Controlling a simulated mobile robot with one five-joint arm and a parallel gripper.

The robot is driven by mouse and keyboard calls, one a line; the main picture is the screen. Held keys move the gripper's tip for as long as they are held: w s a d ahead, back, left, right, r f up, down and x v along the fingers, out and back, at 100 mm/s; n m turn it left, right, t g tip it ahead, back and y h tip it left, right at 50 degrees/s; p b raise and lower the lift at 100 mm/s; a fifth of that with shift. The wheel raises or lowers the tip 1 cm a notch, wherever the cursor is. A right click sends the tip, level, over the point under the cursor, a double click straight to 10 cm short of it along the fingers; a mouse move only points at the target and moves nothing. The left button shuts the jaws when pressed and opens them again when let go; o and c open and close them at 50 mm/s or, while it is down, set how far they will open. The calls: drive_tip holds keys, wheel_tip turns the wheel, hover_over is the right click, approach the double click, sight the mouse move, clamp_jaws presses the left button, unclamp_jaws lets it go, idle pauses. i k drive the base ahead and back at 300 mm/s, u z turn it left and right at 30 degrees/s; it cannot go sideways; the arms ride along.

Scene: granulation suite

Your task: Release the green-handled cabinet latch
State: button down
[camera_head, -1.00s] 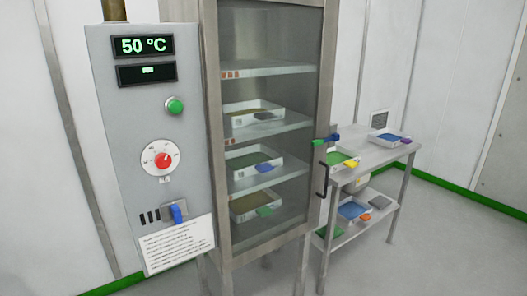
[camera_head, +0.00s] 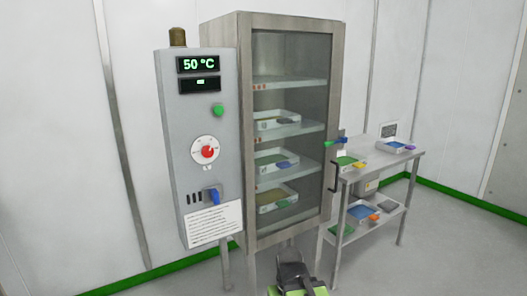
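The drying cabinet (camera_head: 240,90) stands in the middle with its glass door shut. The green latch handle (camera_head: 328,143) sits at the right edge of the door, about mid-height. A dark and green part of my own arm shows at the bottom centre, in front of the cabinet and well below the latch. My gripper's fingers cannot be made out there, and nothing of mine touches the latch.
A grey control panel (camera_head: 172,135) showing 50 °C is left of the cabinet, with a blue lever (camera_head: 213,196) low on it. Trays with coloured scoops stand behind the glass. A steel trolley (camera_head: 400,160) with trays stands at the right. Floor (camera_head: 440,250) at the front right is clear.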

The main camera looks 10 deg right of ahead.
sight(344, 140)
drive_tip(key=u, duration=0.25)
drive_tip(key=i, duration=1)
